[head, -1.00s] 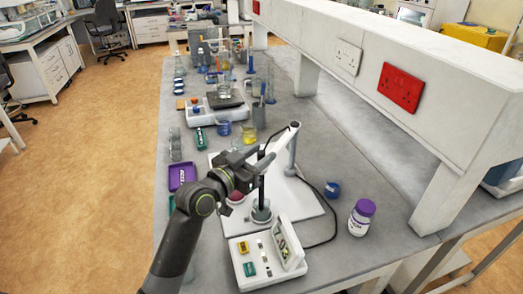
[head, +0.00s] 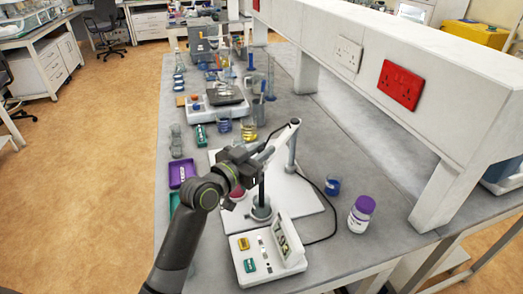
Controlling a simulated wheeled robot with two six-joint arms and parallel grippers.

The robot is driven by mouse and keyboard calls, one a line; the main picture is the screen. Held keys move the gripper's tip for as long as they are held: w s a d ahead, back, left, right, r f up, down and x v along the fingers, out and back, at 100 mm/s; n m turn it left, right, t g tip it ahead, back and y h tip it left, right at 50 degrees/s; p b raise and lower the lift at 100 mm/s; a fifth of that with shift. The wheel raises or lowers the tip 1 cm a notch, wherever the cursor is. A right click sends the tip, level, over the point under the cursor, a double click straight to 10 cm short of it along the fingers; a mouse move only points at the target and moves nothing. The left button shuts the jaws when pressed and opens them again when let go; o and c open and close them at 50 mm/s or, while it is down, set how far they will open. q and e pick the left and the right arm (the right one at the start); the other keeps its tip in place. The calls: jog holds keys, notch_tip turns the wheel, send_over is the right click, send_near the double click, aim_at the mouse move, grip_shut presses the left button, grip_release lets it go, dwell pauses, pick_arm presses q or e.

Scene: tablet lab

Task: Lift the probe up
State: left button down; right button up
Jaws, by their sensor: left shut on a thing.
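The dark, slim probe (head: 262,190) hangs upright from the white arm of a stand (head: 284,135). Its lower end is at or inside a small grey beaker (head: 261,209); the tip is hidden, so I cannot tell how deep it sits. My left gripper (head: 256,172) is shut at the upper part of the probe, above the beaker, and its fingers are partly hidden by the wrist. The beaker stands on a white base plate (head: 302,202), behind a white meter (head: 262,263) with coloured buttons and a raised panel. My right gripper is not in view.
A purple-capped jar (head: 361,215) and a small blue item (head: 332,187) stand to the right. A black cable loops beside the plate. A purple tray (head: 182,172) lies left, with glassware behind. A white shelf (head: 400,75) overhangs the right side.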

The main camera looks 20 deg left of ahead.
pick_arm(q)
notch_tip(320, 180, up, 8)
jog(key=p, duration=0.6)
jog(key=c, duration=1.4)
grip_release()
jog(key=shift+r, duration=0.1)
jog(key=shift+c, duration=0.2)
jog(key=shift+o, duration=0.3)
